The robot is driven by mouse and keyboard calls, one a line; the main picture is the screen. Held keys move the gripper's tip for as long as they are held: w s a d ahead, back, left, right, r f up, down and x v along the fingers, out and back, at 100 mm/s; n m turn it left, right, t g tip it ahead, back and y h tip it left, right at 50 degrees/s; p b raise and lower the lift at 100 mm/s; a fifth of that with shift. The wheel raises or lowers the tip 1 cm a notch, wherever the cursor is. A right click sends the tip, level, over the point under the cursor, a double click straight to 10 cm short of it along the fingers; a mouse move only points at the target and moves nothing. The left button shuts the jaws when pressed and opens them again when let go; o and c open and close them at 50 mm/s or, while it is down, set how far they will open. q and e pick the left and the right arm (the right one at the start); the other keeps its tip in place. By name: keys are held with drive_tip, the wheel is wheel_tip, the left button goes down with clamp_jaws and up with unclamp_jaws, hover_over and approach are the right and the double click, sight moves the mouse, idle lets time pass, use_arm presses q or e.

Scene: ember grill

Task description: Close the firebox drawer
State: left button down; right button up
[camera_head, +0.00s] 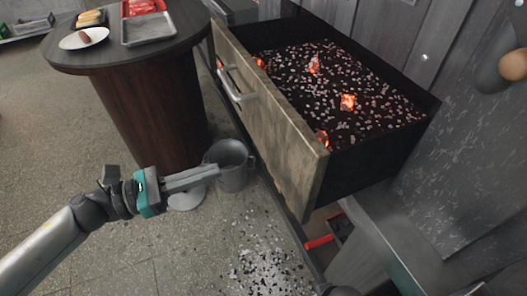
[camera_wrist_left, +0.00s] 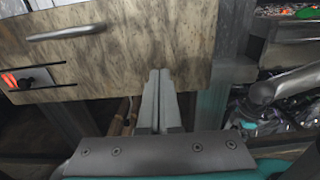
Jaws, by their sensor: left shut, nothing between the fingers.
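The firebox drawer (camera_head: 300,165) is pulled out of the grey cabinet in the head view. It holds dark ash with several glowing embers. Its worn, mottled front panel (camera_head: 262,112) carries a metal bar handle (camera_head: 234,88). My left gripper (camera_head: 217,171) is shut and empty, in front of and below the panel, pointing toward it. In the left wrist view the shut fingers (camera_wrist_left: 160,76) overlap the lower edge of the drawer front (camera_wrist_left: 120,50), right of the handle (camera_wrist_left: 66,33). Contact cannot be told. My right gripper does not show.
A grey bucket (camera_head: 233,172) stands on the floor behind the left fingers. A round dark table (camera_head: 130,65) with a plate (camera_head: 80,40) and tray (camera_head: 147,30) stands at upper left. Ash and coal bits (camera_head: 262,262) lie on the floor below the drawer. A red-handled tool (camera_head: 319,242) lies under it.

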sight(278, 150)
use_arm(q)
drive_tip(key=p+x, duration=0.2)
drive_tip(key=x, duration=0.9)
drive_tip(key=shift+w+d+p, duration=0.15)
drive_tip(key=shift+d+p, duration=0.1)
drive_tip(key=shift+p, duration=0.05)
drive_tip(key=shift+d, duration=0.1)
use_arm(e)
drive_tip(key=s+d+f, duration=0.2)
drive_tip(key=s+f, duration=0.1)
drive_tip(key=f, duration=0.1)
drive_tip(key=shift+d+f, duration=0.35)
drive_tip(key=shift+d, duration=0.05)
